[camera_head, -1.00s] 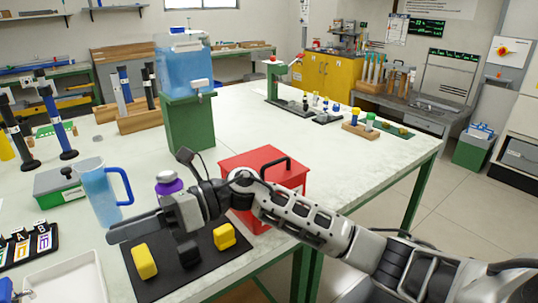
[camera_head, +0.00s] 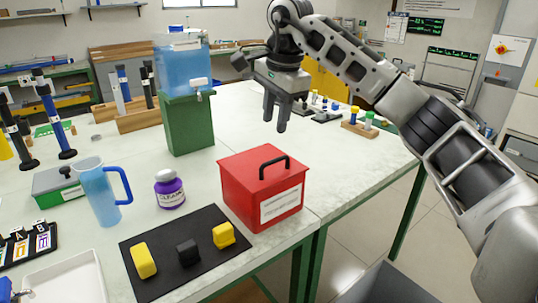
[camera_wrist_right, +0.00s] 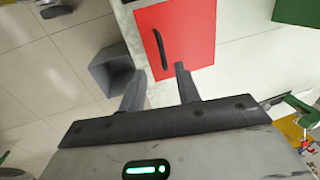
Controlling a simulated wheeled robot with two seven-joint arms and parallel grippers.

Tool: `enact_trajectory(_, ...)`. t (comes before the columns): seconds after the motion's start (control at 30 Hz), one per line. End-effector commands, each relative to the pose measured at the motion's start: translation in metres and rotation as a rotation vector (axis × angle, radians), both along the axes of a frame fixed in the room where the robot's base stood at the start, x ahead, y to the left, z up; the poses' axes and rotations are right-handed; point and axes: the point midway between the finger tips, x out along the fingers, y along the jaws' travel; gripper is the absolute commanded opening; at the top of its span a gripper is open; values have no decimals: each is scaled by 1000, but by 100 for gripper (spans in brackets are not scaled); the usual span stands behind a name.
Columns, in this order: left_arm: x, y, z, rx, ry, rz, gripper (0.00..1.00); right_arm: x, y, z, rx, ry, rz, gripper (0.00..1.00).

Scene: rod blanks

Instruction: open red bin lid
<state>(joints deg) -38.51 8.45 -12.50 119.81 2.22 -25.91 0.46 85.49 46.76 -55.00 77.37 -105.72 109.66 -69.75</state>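The red bin (camera_head: 250,195) stands on the white table near its front right edge. Its red lid (camera_head: 240,162) is closed and has a black handle (camera_head: 275,166) on top; a white label is on the front. My right gripper (camera_head: 275,122) is above and behind the bin, pointing down, with its fingers apart and nothing between them. In the right wrist view the lid (camera_wrist_right: 185,35) and its black handle (camera_wrist_right: 159,49) lie beyond the open fingers (camera_wrist_right: 158,85), apart from them. My left gripper does not show.
A black mat (camera_head: 170,262) with yellow and black blocks lies left of the bin. A purple-labelled jar (camera_head: 170,190), a blue jug (camera_head: 100,190) and a green stand (camera_head: 188,125) with a water tank (camera_head: 183,68) are further left.

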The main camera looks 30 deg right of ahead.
Motion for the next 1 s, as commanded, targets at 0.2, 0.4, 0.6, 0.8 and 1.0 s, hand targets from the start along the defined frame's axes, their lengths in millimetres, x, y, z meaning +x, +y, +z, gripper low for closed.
enact_trajectory(0.2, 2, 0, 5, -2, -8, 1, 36, 9, 1, -49, 1, 4, 0, 33)
enact_trajectory(0.4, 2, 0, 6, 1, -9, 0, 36, 16, 2, -83, 2, 1, 1, 33)
enact_trajectory(0.6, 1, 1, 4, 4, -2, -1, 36, 20, 2, -100, 2, 0, 1, 33)
enact_trajectory(0.8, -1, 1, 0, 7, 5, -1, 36, 21, 3, -103, 2, -2, 1, 33)
enact_trajectory(1.0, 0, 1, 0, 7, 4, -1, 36, 20, 3, -102, 2, -2, 1, 13)
